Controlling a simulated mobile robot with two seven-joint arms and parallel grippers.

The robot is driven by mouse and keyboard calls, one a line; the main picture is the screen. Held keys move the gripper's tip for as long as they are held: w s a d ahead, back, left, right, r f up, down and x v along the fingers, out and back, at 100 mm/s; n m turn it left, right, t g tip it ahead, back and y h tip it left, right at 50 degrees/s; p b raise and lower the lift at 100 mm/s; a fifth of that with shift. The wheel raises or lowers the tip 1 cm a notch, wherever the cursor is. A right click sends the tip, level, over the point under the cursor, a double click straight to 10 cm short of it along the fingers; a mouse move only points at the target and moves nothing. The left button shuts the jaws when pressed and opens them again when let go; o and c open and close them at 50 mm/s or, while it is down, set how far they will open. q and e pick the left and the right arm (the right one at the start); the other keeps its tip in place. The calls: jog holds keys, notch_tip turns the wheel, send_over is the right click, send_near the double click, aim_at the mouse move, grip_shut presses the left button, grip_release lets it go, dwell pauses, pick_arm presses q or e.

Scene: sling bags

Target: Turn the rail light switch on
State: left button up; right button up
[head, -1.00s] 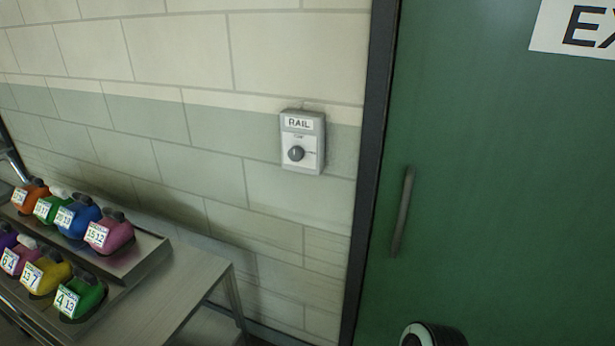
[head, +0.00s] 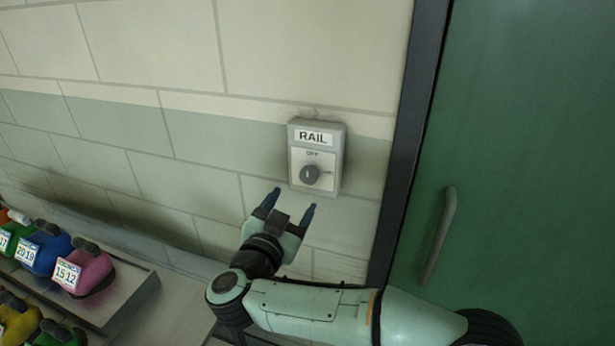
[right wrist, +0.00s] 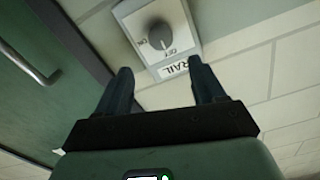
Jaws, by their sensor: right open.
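The rail light switch (head: 317,157) is a grey box on the wall with a "RAIL" label and a round dark knob (head: 311,175). The knob's pale mark points up toward "OFF". My right gripper (head: 292,201) is open and empty, below and a little left of the knob, apart from it. In the right wrist view the switch box (right wrist: 181,23) and its knob (right wrist: 160,33) appear beyond the open fingers (right wrist: 163,82). My left gripper is in neither view.
A green door (head: 540,160) with a vertical handle (head: 440,236) and dark frame (head: 412,140) stands right of the switch. At lower left, a metal table (head: 180,310) holds several coloured, numbered bags, including a pink one (head: 85,273). The wall around the switch is bare.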

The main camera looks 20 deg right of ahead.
aim_at(308, 176)
jog(key=p+x, duration=0.2)
jog(key=x, duration=0.8)
jog(key=shift+w+f, duration=0.1)
jog(key=shift+w, duration=0.2)
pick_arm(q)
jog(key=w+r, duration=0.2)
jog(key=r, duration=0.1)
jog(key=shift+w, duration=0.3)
pick_arm(e)
jog(key=c, duration=1.1)
